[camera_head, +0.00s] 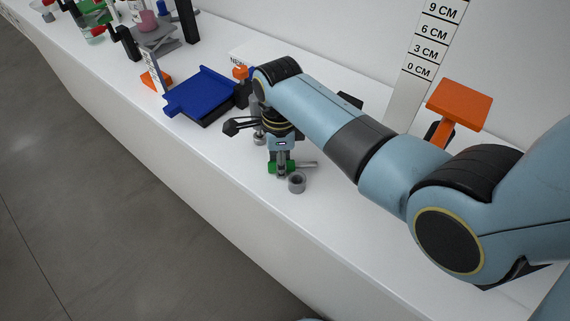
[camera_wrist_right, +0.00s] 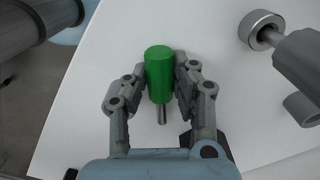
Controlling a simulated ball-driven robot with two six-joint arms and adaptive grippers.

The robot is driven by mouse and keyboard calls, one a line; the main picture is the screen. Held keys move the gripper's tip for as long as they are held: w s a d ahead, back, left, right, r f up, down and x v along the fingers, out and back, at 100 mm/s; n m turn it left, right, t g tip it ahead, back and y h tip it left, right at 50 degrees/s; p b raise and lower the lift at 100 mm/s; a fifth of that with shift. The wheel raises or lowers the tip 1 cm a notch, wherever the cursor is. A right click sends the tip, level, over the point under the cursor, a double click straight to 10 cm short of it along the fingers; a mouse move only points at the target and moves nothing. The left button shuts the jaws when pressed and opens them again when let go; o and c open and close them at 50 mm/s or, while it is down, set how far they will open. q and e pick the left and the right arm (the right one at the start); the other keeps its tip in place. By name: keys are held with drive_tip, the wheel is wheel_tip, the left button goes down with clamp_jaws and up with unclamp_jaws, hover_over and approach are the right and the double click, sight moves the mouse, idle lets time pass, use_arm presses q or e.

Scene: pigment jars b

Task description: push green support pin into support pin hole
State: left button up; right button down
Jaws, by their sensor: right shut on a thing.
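The support pin has a green cylindrical handle (camera_head: 277,168) and a thin metal shaft (camera_head: 308,164). It lies roughly level in the head view, shaft pointing right. My right gripper (camera_head: 284,156) is shut on the green handle from above. In the right wrist view the green handle (camera_wrist_right: 160,72) sits between the two fingers of my right gripper (camera_wrist_right: 164,90), and the metal shaft (camera_wrist_right: 162,115) sticks out toward the palm. A short grey cylinder with an open end (camera_head: 297,182) is close below the pin in the head view. I cannot tell whether it is the support pin hole. My left gripper is not in view.
A blue tray-like part (camera_head: 203,95) stands left of the gripper. An orange block on a post (camera_head: 459,104) and a height scale (camera_head: 420,60) stand at the back right. Jars and stands crowd the far left. The table's front edge (camera_head: 220,208) is near.

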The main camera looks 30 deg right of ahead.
drive_tip(key=shift+r, duration=0.15)
drive_tip(key=shift+r, duration=0.25)
wheel_tip(320, 180, up, 4)
drive_tip(key=shift+f, duration=0.25)
drive_tip(key=s+d+r, duration=0.6)
drive_tip(key=s, duration=0.3)
drive_tip(key=shift+s+d+r+n+b, duration=0.15)
drive_tip(key=shift+d+r+n+b, duration=0.2)
drive_tip(key=shift+d+b, duration=0.1)
